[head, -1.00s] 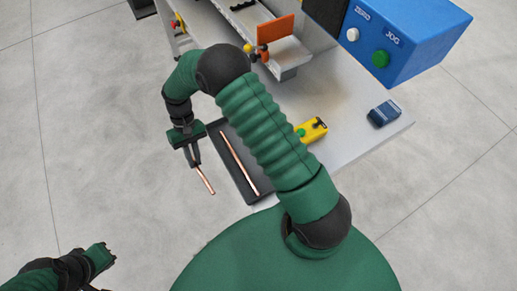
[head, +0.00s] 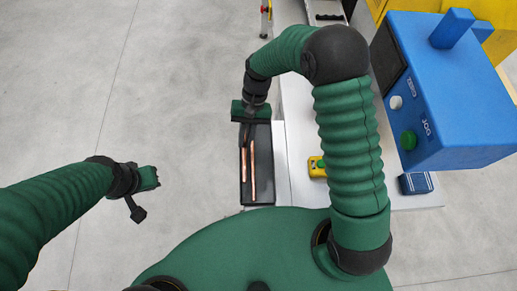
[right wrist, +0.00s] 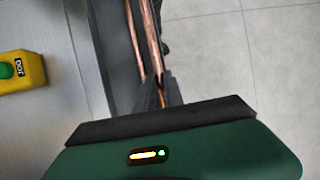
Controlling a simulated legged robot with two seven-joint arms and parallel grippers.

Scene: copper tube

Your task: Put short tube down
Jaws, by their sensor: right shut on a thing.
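My right gripper (head: 245,142) is over the dark tray (head: 263,197) and shut on the short copper tube (head: 244,168). The short tube lies over the tray's left part, roughly parallel to a longer copper tube (head: 253,172) in the tray. In the right wrist view the held tube (right wrist: 152,40) runs out from between the fingers (right wrist: 162,95), beside the other tube (right wrist: 134,42). I cannot tell whether the held tube touches the tray floor. My left gripper (head: 150,178) is over the floor at left, away from the tubes; its jaws are unclear.
The pale bench (head: 290,120) adjoins the tray's right side. A yellow button box (head: 316,167) stands on it; it also shows in the right wrist view (right wrist: 22,72). A blue control box (head: 440,110) and a small dark-blue item (head: 415,183) are at right. Open floor lies left.

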